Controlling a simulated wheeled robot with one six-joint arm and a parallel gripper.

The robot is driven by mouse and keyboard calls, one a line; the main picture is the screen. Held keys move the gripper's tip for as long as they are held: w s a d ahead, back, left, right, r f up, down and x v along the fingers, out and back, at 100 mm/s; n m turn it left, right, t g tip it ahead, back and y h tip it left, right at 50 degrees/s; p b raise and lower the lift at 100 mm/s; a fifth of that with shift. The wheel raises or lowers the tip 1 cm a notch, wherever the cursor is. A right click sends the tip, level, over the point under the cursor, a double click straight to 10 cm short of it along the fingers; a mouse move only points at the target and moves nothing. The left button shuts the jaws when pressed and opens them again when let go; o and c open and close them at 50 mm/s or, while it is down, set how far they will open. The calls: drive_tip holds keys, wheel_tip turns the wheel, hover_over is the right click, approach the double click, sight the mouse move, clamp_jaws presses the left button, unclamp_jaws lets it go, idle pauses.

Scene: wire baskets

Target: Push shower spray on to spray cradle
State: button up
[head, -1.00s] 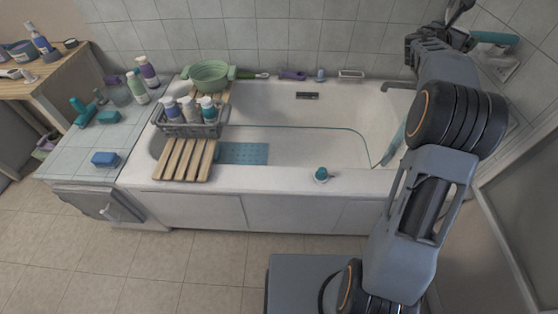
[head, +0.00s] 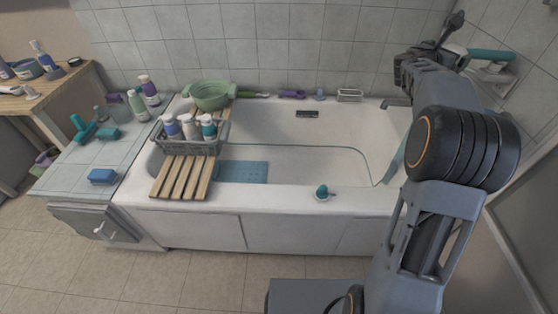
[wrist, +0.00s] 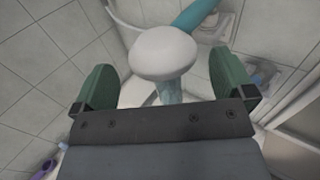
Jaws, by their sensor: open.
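The shower spray has a teal handle (head: 490,54) and a white rounded head (wrist: 162,52). It is by the right wall, above the right end of the bath. In the wrist view its teal handle (wrist: 196,14) runs up and right from the head. My gripper (head: 432,44) is open beside it. In the wrist view my two green fingers (wrist: 162,86) stand apart, with the head between and just beyond them, not clamped. A white wall bracket (wrist: 222,27), which looks like the cradle, is partly behind the handle. I cannot tell whether the spray is seated.
The bath (head: 300,192) lies left of my arm, with a grey bottle basket (head: 190,148) and a slatted wooden board (head: 183,178) across its left end. A tap (head: 397,103) is near my arm. A white wall shelf (head: 490,75) is below the handle.

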drive_tip(key=shift+b+v, duration=0.55)
drive_tip(key=shift+v, duration=1)
drive_tip(key=s+a+r+m+g+y+p, duration=0.1)
drive_tip(key=s+a+m+g+y+p, duration=0.2)
drive_tip(key=s+a+m+y+p, duration=0.4)
drive_tip(key=s+a+r+m+g+y+p, duration=0.1)
drive_tip(key=s+a+m+g+y+p, duration=0.2)
drive_tip(key=s+a+m+y+p, duration=0.5)
drive_tip(key=s+a+m+p, duration=0.7)
drive_tip(key=s+a+m, duration=0.3)
drive_tip(key=s, duration=0.6)
drive_tip(key=shift+s+g, duration=0.3)
drive_tip(key=shift+g, duration=0.1)
